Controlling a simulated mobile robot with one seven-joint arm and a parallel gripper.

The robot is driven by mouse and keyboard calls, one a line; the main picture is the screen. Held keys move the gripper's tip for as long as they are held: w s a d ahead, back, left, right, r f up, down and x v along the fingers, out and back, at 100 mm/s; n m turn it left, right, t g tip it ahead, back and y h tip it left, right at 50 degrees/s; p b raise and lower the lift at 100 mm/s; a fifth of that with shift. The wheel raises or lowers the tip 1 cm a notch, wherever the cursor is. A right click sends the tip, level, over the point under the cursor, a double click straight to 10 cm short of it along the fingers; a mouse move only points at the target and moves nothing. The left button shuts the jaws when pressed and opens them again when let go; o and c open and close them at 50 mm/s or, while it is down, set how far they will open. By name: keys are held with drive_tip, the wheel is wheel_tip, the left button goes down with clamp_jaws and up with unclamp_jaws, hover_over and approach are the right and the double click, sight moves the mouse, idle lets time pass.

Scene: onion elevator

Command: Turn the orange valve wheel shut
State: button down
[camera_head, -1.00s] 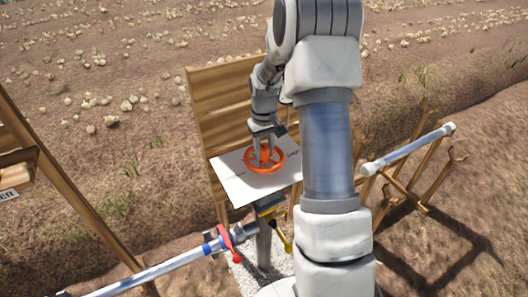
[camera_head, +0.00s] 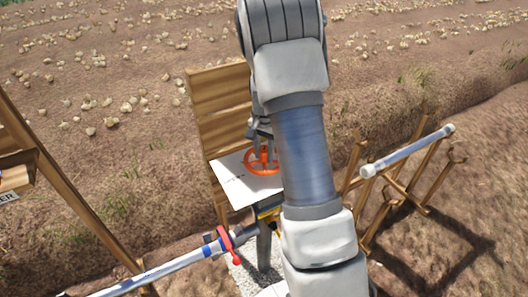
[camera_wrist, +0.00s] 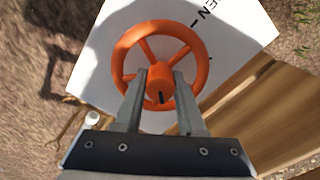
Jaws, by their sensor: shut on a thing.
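The orange valve wheel (camera_head: 248,169) stands over a white plate (camera_head: 232,182) in the head view, partly hidden by my arm. In the wrist view the orange valve wheel (camera_wrist: 203,62) shows its rim, spokes and round hub. A short black mark shows on the hub. My gripper (camera_wrist: 160,76) is shut on the wheel at its hub, with one finger on each side. In the head view my gripper (camera_head: 262,152) reaches down to the wheel from above. The plate (camera_wrist: 108,40) carries black lettering ending in "EN" and a dash; the rest is hidden or unreadable.
A wooden board (camera_head: 220,105) stands behind the plate. A pipe with a red handle (camera_head: 227,245) lies at lower left. A grey pipe on wooden supports (camera_head: 410,152) is at right, and a wooden frame (camera_head: 60,190) at left. Open soil lies beyond.

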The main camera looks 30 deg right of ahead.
drive_tip(key=m+p, duration=0.1)
drive_tip(key=m, duration=0.4)
drive_tip(key=shift+r+m+p, duration=0.1)
drive_tip(key=shift+m+p, duration=0.9)
drive_tip(key=shift+m, duration=1.2)
drive_tip(key=c, duration=0.5)
unclamp_jaws()
wheel_tip(320, 180, up, 17)
drive_tip(key=p, duration=0.1)
drive_tip(key=shift+r, duration=0.15)
